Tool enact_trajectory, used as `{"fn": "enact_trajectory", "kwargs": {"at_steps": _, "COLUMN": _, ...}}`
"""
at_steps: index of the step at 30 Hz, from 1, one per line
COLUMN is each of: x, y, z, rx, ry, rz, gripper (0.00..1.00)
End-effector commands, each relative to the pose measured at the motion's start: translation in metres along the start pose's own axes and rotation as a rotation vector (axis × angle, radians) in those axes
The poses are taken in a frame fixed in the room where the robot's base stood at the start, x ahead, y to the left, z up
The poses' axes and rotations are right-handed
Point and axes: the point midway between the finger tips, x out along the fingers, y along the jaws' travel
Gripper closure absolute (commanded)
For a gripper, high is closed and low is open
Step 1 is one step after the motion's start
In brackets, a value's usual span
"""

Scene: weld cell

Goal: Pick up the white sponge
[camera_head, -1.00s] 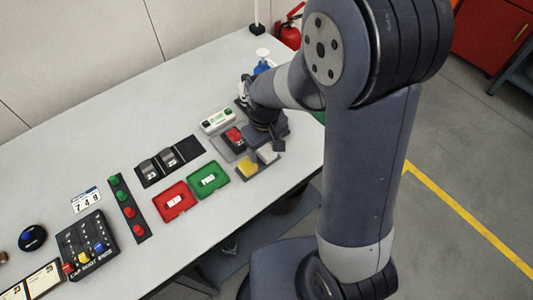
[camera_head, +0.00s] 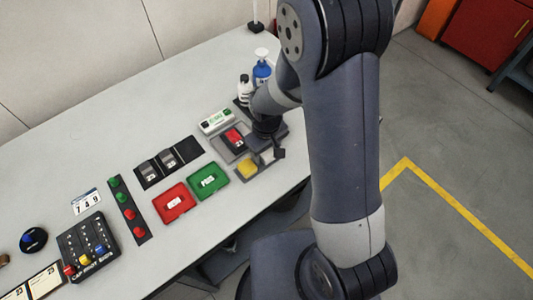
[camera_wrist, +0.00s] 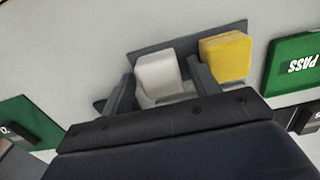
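The white sponge (camera_wrist: 157,75) sits on a dark grey tray (camera_wrist: 150,48), left of a yellow sponge (camera_wrist: 225,57) in the wrist view. My gripper (camera_wrist: 162,72) is open, with one finger on each side of the white sponge. A gap shows between the left finger and the sponge; the right finger lies between the two sponges. I cannot tell whether either finger touches. In the head view my gripper (camera_head: 274,152) is over the tray at the table's front edge and mostly hides the white sponge; the yellow sponge (camera_head: 247,169) shows beside it.
A green PASS tray (camera_head: 207,180) and a red tray (camera_head: 174,203) lie left of the sponges. A grey tray with a red item (camera_head: 234,137) is behind. A blue bottle (camera_head: 261,70) and a white bottle (camera_head: 244,88) stand further back. The table's left rear is clear.

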Motion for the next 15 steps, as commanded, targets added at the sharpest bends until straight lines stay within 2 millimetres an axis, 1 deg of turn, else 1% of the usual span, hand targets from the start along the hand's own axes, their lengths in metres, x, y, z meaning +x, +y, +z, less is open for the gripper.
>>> {"fn": "enact_trajectory", "kwargs": {"at_steps": 1, "x": -0.0001, "y": 0.0, "z": -0.0001, "rx": 0.0, "ry": 0.0, "rz": 0.0, "gripper": 0.46}}
{"fn": "enact_trajectory", "kwargs": {"at_steps": 12, "x": -0.0003, "y": 0.0001, "z": -0.0002, "rx": 0.0, "ry": 0.0, "rz": 0.0, "gripper": 0.76}}
{"fn": "enact_trajectory", "kwargs": {"at_steps": 14, "x": -0.0003, "y": 0.0, "z": -0.0002, "rx": 0.0, "ry": 0.0, "rz": 0.0, "gripper": 0.81}}
{"fn": "enact_trajectory", "kwargs": {"at_steps": 15, "x": -0.0004, "y": 0.0001, "z": -0.0002, "rx": 0.0, "ry": 0.001, "rz": 0.0, "gripper": 0.82}}
